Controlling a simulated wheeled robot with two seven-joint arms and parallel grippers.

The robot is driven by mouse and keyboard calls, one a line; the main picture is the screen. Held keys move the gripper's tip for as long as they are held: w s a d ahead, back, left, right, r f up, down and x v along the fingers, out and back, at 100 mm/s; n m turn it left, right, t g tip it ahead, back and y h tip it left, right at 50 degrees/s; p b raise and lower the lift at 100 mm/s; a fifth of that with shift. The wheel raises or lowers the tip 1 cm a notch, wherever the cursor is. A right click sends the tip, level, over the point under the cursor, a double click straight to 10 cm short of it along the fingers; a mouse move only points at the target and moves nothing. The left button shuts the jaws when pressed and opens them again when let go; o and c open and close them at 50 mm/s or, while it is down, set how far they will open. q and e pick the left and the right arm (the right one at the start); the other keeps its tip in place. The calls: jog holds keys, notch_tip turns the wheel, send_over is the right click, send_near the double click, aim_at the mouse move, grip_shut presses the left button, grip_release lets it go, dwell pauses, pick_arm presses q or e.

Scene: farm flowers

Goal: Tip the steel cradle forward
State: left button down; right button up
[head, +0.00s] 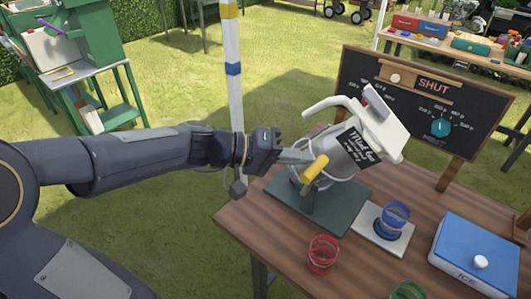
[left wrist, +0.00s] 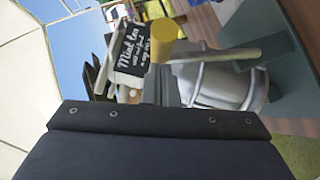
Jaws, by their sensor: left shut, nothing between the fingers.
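The steel cradle (head: 300,190) stands on a dark green base plate (head: 290,211) on the wooden table and has a yellow grip (head: 314,168) on its near side. It carries a steel jug (head: 338,150) with a white handle, a pale top and a black "Mint tea" label; the jug leans to the right. In the left wrist view, the yellow grip (left wrist: 165,40) shows end-on, with the label (left wrist: 130,50) beside it. My left gripper (head: 306,157) is shut and empty, its fingertips close by the yellow grip; whether they touch it I cannot tell. My right gripper is out of view.
A blue glass (head: 394,217) stands on a pale pad (head: 397,243) right of the base. A red glass (head: 322,254) and a green glass (head: 408,291) are nearer. A blue ice box (head: 478,252) sits at right. A "SHUT" chalkboard (head: 415,110) stands behind; a striped pole (head: 232,80) rises behind my arm.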

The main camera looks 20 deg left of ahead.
pick_arm(q)
jog(key=shift+s+d+m+y, duration=0.2)
jog(key=shift+d+m+y, duration=0.1)
jog(key=shift+d, duration=0.4)
jog(key=shift+s+d+m+y, duration=0.2)
jog(key=shift+d+m+y, duration=0.1)
jog(key=shift+d, duration=0.35)
jog(key=d, duration=0.1)
jog(key=s+d+f+m+y, duration=0.1)
jog(key=d, duration=0.1)
jog(key=d+f+y, duration=0.1)
jog(key=shift+s+d, duration=0.2)
jog(key=shift+d, duration=0.2)
jog(key=shift+s+d+f, duration=0.1)
jog(key=shift+s+f, duration=0.05)
jog(key=shift+s, duration=0.05)
